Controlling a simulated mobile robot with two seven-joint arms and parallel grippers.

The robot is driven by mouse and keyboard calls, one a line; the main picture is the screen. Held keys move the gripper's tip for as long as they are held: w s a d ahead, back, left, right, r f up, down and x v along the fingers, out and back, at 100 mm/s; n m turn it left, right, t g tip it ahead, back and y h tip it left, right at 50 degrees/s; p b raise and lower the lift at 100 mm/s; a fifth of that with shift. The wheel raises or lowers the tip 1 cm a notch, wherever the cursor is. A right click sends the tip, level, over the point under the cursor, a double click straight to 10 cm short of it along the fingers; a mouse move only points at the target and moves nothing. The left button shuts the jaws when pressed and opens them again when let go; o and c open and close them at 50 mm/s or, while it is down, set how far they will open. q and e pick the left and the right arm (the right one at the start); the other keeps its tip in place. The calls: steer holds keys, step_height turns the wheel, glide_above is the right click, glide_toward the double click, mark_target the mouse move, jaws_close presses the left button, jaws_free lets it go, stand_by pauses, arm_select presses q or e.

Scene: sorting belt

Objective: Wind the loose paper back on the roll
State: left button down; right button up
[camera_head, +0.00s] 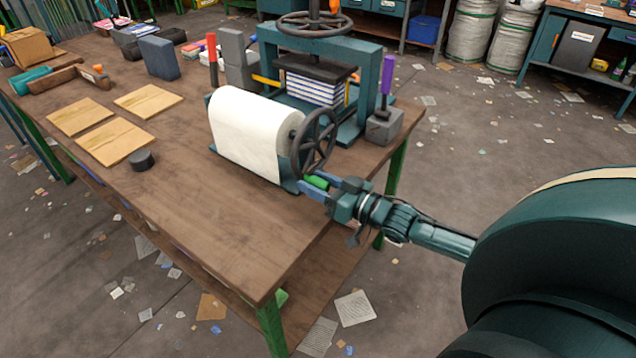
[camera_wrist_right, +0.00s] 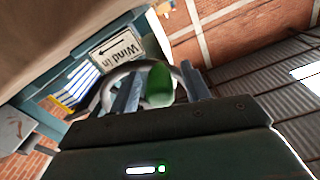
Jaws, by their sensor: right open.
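The white paper roll (camera_head: 243,128) lies in a stand at the table's right edge. From this angle I cannot tell how much of its paper hangs loose. A dark spoked handwheel (camera_head: 314,140) is on the roll's right end, with a green handle (camera_head: 317,182) low on its rim. My right gripper (camera_head: 319,184) is open around the green handle. In the right wrist view the green handle (camera_wrist_right: 159,85) stands between the two fingers, with a gap visible beside it. A sign there (camera_wrist_right: 117,48) reads "Wind in" with an arrow. My left gripper is not in view.
Behind the roll stands a teal press (camera_head: 320,60) with a wheel on top and a stack of paper under its plate. A purple-handled tool (camera_head: 387,80) stands in a grey block at right. Tan boards (camera_head: 147,101) and a dark puck (camera_head: 141,160) lie left. The front tabletop is clear.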

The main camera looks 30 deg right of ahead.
jaws_close()
stand_by(0.4)
steer(key=shift+r, duration=0.1)
